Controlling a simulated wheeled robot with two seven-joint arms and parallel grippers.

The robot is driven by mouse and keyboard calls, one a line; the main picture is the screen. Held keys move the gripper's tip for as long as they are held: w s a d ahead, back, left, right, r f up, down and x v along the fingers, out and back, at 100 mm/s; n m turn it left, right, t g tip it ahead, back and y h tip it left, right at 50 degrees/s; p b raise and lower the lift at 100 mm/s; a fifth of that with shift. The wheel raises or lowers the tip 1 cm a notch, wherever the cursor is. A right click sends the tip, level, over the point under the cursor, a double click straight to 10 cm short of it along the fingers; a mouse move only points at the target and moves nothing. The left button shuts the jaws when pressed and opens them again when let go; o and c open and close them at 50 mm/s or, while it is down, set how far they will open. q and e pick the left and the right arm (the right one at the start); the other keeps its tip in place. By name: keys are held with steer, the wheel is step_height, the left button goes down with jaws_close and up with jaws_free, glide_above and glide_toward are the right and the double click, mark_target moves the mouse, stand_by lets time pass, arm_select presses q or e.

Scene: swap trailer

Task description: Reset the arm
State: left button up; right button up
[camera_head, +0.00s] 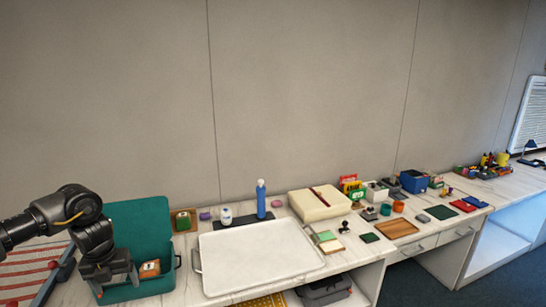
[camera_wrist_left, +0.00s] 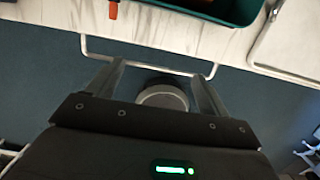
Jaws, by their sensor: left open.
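My left arm comes in from the left in the head view. Its gripper (camera_head: 112,280) points down over the front left part of an open teal case (camera_head: 142,224) and hides some of it. In the left wrist view the two fingers of my left gripper (camera_wrist_left: 160,78) are apart, with nothing held between them. Past the fingertips are a metal bar (camera_wrist_left: 150,62), the edge of the worktop and the teal case at the top. A small brown-and-white item (camera_head: 150,268) lies inside the case, right of the gripper. My right gripper is not in view.
A large white tray (camera_head: 255,260) lies on the worktop right of the case. A cream box (camera_head: 320,203), a wooden tray (camera_head: 396,228) and several small items are farther right. A wall closes the back.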

arm_select(q)
steer(key=s+d+f+t+h, duration=0.1)
steer(key=d+f+h, duration=0.1)
steer(key=d+f, duration=0.8)
steer(key=s+d+f+t+h, duration=0.1)
steer(key=d+f+h, duration=0.15)
steer(key=d, duration=1.35)
steer(key=s+d+n+t+h, duration=0.2)
steer(key=s+d+n+t, duration=0.2)
steer(key=s+d+n, duration=0.55)
steer(key=s+a+f+n+g+y, duration=0.2)
steer(key=s+a+n+y, duration=0.1)
steer(key=s+a+n, duration=0.65)
steer(key=s+a+f+n+g+y, duration=0.25)
steer(key=s+a+n, duration=0.45)
steer(key=s+n, duration=0.5)
step_height(320, 180, down, 26)
steer(key=s+m, duration=0.1)
steer(key=s, duration=0.1)
steer(key=s+a+f+g, duration=0.2)
steer(key=s+a+f, duration=0.1)
steer(key=s+f, duration=1.2)
steer(key=shift+s+a+f+y, duration=0.2)
steer(key=shift+s+y, duration=0.1)
steer(key=shift+s, duration=0.5)
